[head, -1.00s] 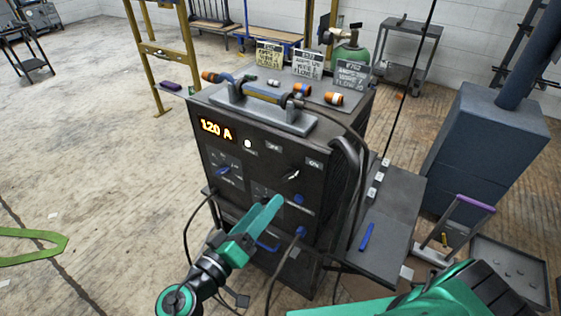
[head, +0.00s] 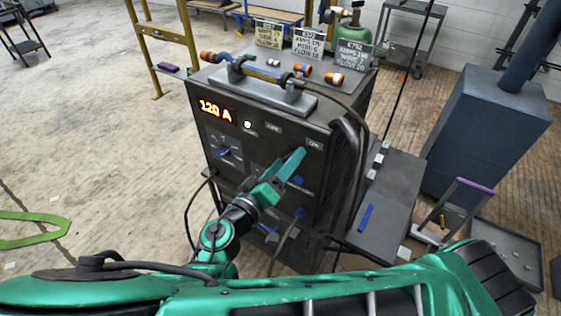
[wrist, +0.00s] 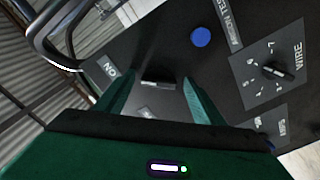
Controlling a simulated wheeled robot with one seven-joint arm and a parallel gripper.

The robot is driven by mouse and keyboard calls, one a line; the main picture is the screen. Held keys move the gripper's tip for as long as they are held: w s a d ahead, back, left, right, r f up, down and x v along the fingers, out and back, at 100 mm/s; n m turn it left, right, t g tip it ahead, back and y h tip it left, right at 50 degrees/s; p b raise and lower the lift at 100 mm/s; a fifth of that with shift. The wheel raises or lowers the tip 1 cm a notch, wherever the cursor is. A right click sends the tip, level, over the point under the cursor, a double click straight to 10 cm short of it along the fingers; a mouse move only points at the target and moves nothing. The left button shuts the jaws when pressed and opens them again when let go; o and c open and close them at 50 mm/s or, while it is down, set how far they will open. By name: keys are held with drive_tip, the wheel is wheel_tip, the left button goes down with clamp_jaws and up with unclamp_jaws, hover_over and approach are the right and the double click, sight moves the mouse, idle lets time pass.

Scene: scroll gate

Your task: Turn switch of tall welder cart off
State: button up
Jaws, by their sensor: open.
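The tall welder cart (head: 265,185) is a dark box with a lit orange "120 A" display (head: 216,111). Its switch (wrist: 158,84) shows in the wrist view as a small dark lever with a pale end, below and right of the ON label (wrist: 110,70). A second pale label (wrist: 147,112) is partly covered by my gripper. My green gripper (head: 298,156) is at the panel's upper right, with its open fingers on either side of the switch. I cannot tell whether they touch it. In the head view the gripper hides the switch.
A blue button (wrist: 201,37) and a wire dial (wrist: 277,73) sit near the switch. Cables hang from the panel's lower front. A handle (head: 270,75), orange-tipped fittings and several signs stand on top. A side shelf (head: 385,215) juts out right of the cart.

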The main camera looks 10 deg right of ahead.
drive_tip(key=c, duration=1.1)
drive_tip(key=shift+o, duration=0.2)
drive_tip(key=shift+a, duration=0.4)
drive_tip(key=shift+d, duration=0.25)
drive_tip(key=shift+d+n, duration=0.15)
drive_tip(key=shift+n, duration=3.8)
drive_tip(key=shift+d+n, duration=0.1)
drive_tip(key=shift+n, duration=3.85)
drive_tip(key=shift+r, duration=0.1)
